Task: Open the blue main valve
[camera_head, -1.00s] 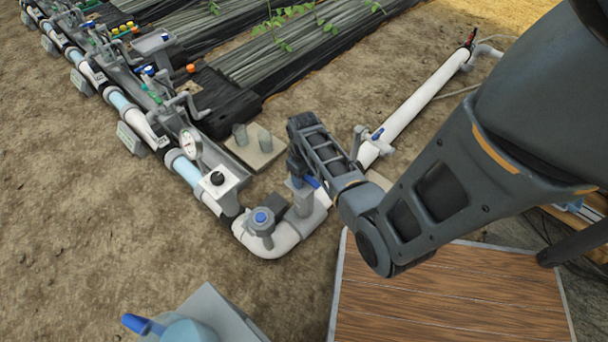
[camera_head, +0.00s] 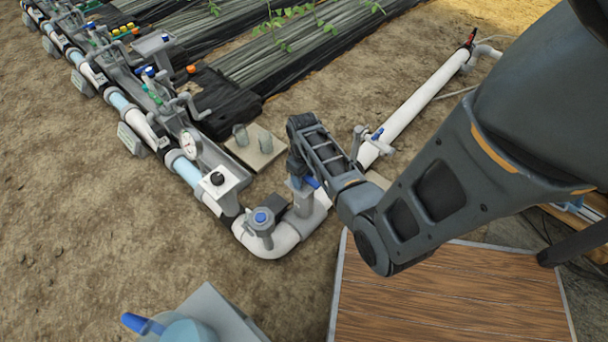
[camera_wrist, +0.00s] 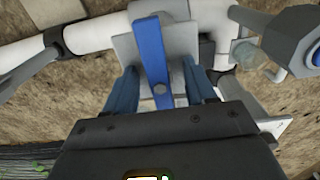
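The blue main valve's lever (camera_wrist: 150,52) is a flat blue bar on a grey valve body, lying crosswise to the white pipe in the wrist view. Its blue end (camera_head: 312,182) also shows in the head view, beside my gripper (camera_head: 297,178). In the wrist view the two bluish fingers of my gripper (camera_wrist: 162,88) stand apart on either side of the lever. Gaps show between the lever and both fingers. My gripper's dark body hides the near end of the lever.
A blue-capped grey fitting (camera_head: 261,220) stands on the pipe bend left of the valve. A gauge (camera_head: 190,144) and a black-knobbed fitting (camera_head: 217,179) are further left. A smaller blue-handled valve (camera_head: 377,134) is at the right. A wooden tabletop (camera_head: 450,300) lies in front.

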